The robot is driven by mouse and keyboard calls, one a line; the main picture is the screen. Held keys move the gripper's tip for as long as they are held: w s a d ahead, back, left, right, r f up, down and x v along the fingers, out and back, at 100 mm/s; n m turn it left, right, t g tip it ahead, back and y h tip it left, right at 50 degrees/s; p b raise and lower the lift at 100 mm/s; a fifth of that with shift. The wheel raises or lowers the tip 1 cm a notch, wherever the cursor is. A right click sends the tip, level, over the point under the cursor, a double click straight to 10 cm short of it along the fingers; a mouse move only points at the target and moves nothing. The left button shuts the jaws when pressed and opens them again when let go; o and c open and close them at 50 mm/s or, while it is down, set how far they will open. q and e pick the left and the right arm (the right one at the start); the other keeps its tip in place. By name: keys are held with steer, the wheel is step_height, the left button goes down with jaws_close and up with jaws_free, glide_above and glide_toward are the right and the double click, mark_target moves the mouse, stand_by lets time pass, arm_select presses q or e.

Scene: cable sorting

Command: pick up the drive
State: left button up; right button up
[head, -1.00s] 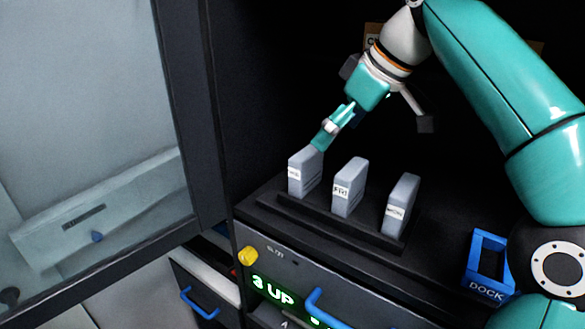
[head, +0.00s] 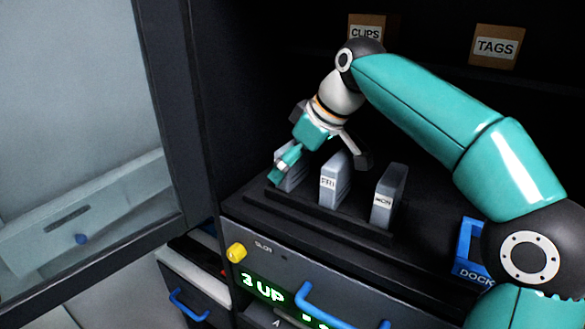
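Three grey upright drives stand in a black stepped rack (head: 325,222) on the cabinet shelf. The left drive (head: 292,181) is mostly covered by my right gripper, and its label is hidden. The middle drive (head: 335,180) reads FRI and the right drive (head: 390,195) reads MON. My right gripper (head: 280,172) comes down from the upper right, with its narrow teal fingers in front of or around the left drive's top. I cannot tell whether they touch or grip it. My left gripper is out of view.
A blue DOCK holder (head: 466,250) sits at the right. Boxes marked CLIPS (head: 368,28) and TAGS (head: 496,47) stand at the back. Below the shelf are a yellow knob (head: 236,252), a green display (head: 263,288) and a blue handle (head: 330,304). A door frame (head: 172,110) bounds the left.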

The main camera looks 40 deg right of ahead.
steer(key=shift+s, duration=0.1)
steer(key=c, duration=1.2)
steer(key=shift+r, duration=0.5)
steer(key=r, duration=0.2)
steer(key=shift+a+r+p, duration=0.2)
steer(key=shift+r+p, duration=0.1)
steer(key=shift+r, duration=0.1)
steer(key=s+a+r, duration=0.3)
steer(key=s+a, duration=0.9)
steer(key=shift+a+r+b, duration=0.2)
steer(key=shift+a+b, duration=0.2)
steer(key=shift+b, duration=0.05)
